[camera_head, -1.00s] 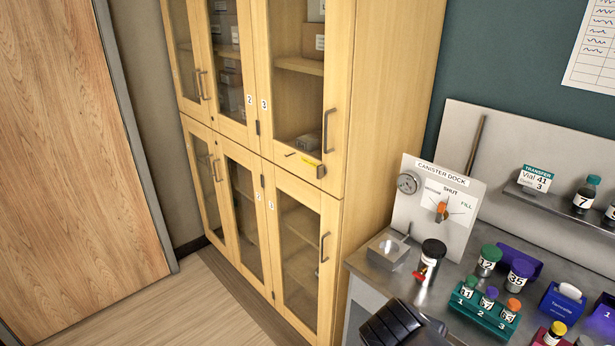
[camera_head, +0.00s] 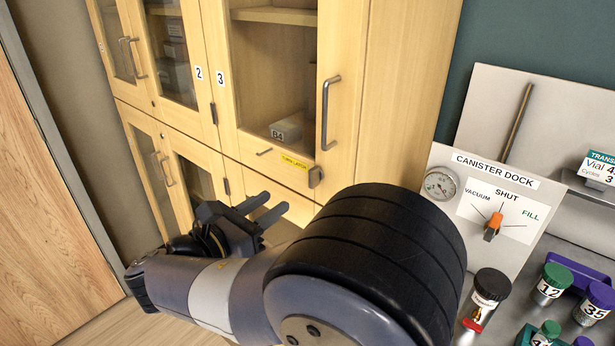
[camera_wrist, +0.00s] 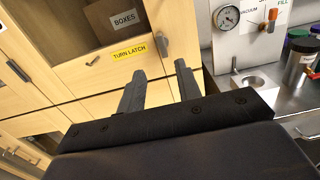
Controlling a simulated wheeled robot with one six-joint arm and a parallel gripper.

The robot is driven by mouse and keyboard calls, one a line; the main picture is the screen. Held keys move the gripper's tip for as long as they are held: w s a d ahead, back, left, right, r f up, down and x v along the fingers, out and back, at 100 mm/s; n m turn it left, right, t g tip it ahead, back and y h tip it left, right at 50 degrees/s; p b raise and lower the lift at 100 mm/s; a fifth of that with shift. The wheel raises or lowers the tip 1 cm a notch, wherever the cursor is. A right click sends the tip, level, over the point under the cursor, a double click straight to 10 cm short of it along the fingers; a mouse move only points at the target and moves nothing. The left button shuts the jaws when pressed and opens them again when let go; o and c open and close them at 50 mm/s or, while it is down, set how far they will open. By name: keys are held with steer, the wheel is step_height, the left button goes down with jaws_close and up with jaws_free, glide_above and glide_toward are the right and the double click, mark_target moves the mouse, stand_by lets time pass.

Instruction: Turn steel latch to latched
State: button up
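The yellow TURN LATCH label (camera_head: 295,161) is on the lower rail of the upper cabinet door 3. A grey steel latch piece (camera_head: 315,177) hangs upright at the label's right end, by the door edge; it also shows in the wrist view (camera_wrist: 162,44). A small thin metal bar (camera_head: 264,152) is left of the label, slightly tilted. My gripper (camera_head: 276,202) is below and in front of the label, fingers apart and empty. In the wrist view, the fingertips (camera_wrist: 160,68) point towards the label and latch without visible contact.
The door handle (camera_head: 328,112) stands upright above the latch. At right, the canister dock panel (camera_head: 460,215) with gauge and orange knob stands over a bench holding several vials. A wooden door (camera_head: 50,220) is at left. Floor shows at lower left.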

mark_target(310, 179)
steer(key=p+x, duration=0.1)
steer(key=x, duration=0.9)
steer(key=shift+d, duration=0.2)
jaws_close()
